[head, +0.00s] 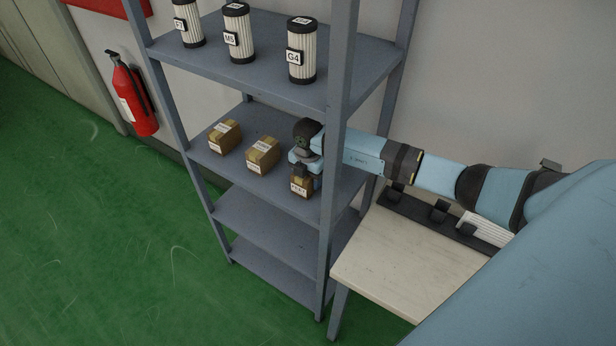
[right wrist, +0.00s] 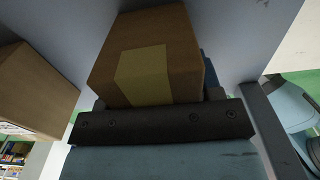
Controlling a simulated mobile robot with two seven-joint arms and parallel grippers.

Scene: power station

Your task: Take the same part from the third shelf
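On the third shelf board (head: 222,172) of the grey rack stand three small brown taped boxes in a row: a left box (head: 224,137), a middle box (head: 262,156) and a right box (head: 302,187). My right gripper (head: 302,170) reaches in from the right, at the right box and partly covering it. In the right wrist view this box (right wrist: 182,42) with its yellow tape lies right in front of the gripper (right wrist: 157,100), with a finger by each side. Whether the fingers press on it I cannot tell. My left gripper is not in view.
Filter cylinders (head: 238,34) marked with labels stand on the shelf above. A rack post (head: 337,130) stands close beside my right arm. A light table (head: 400,262) with dark fittings is at the right. A neighbouring box (right wrist: 35,88) is near in the wrist view. A fire extinguisher (head: 133,95) hangs left.

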